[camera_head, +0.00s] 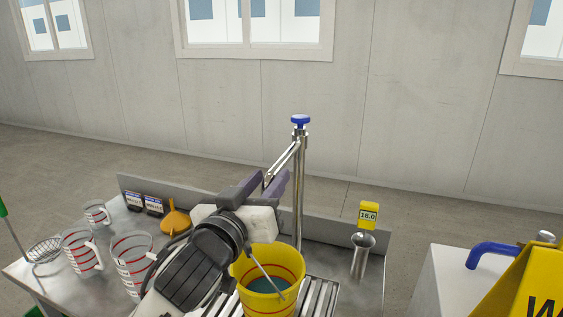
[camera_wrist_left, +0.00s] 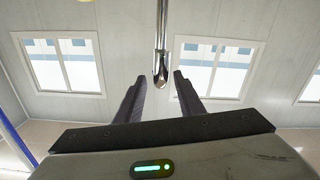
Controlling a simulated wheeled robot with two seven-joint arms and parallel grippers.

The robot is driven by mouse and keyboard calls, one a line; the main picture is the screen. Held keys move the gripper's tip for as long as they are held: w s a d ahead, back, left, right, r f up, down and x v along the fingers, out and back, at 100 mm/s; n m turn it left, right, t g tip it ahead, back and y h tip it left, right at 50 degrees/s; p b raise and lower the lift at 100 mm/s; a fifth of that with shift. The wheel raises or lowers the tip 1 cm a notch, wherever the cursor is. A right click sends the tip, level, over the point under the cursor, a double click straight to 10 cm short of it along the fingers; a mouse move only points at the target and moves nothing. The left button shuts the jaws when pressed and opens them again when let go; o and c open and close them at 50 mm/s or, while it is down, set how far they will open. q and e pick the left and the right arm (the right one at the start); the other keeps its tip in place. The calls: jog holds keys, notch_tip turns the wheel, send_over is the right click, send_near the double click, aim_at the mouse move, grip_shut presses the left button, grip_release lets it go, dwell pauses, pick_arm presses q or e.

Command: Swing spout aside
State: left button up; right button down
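The spout (camera_head: 283,160) is a thin shiny metal pipe. It slopes from the top of an upright metal post with a blue knob (camera_head: 300,120) down toward my left gripper (camera_head: 269,177). The left gripper's two dark fingers are open, with the spout end between or just beyond their tips. In the left wrist view the spout (camera_wrist_left: 161,50) hangs between the fingers, with a visible gap on each side. A yellow bucket (camera_head: 268,262) with red lines and liquid inside stands on the slatted rack beside the gripper. My right gripper is out of view.
Measuring jugs (camera_head: 80,251), an orange funnel (camera_head: 175,220) and a wire basket (camera_head: 43,250) stand on the left of the metal bench. A metal cylinder (camera_head: 362,255) and a yellow display (camera_head: 368,215) reading 18.0 stand right. A yellow sign (camera_head: 525,285) is farther right.

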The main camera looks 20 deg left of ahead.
aim_at(280, 165)
pick_arm(q)
jog(key=w, duration=0.7)
jog(key=shift+w+d+p, duration=0.1)
jog(key=shift+p, duration=0.3)
grip_shut()
